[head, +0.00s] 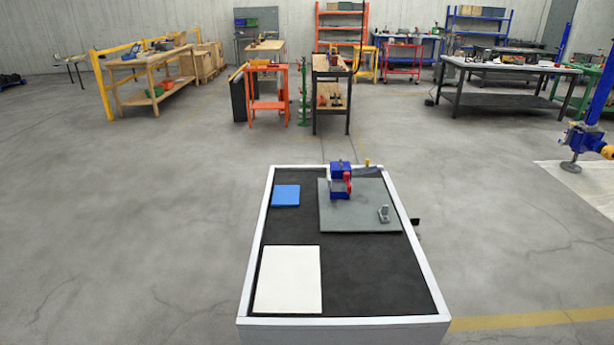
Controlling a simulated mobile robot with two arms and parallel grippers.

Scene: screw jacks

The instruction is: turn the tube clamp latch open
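A small device that looks like the tube clamp (341,168) stands at the back of a grey plate on the black-topped bench. Its body is blue. A red lever (347,181), which appears to be the latch, is on its front right side. The lever is too small to tell whether it is turned open or closed. Neither of my grippers is in view.
The bench (379,270) has a raised white rim. The grey plate (346,216) also carries a small grey bracket (384,213). A blue square (286,195) and a white sheet (288,279) lie on the left. The front right is clear. Workshop tables stand far behind.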

